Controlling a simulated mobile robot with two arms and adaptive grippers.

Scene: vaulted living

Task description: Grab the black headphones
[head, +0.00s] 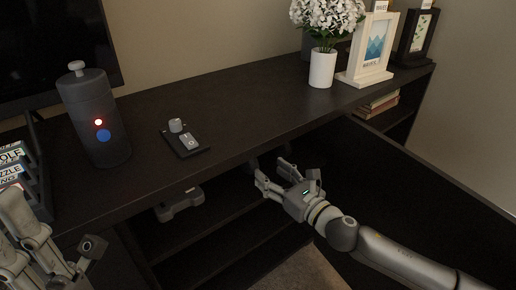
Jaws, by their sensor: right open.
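I cannot clearly make out black headphones in the head view. Small dark shapes show just beyond my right gripper's fingertips, against the dark cabinet, but I cannot tell what they are. My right gripper (272,171) is open, with its fingers spread at the front edge of the cabinet, by the shelf opening below the top. Nothing shows clearly between its fingers. My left gripper (56,226) is at the lower left, partly cut off by the frame, and its opening is unclear.
The dark cabinet (240,110) carries a grey canister (95,122), a small black tray with grey pieces (184,139), a white flower pot (322,69) and picture frames (369,48). A grey device (180,204) sits on the lower shelf. A dark panel (400,195) stands right.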

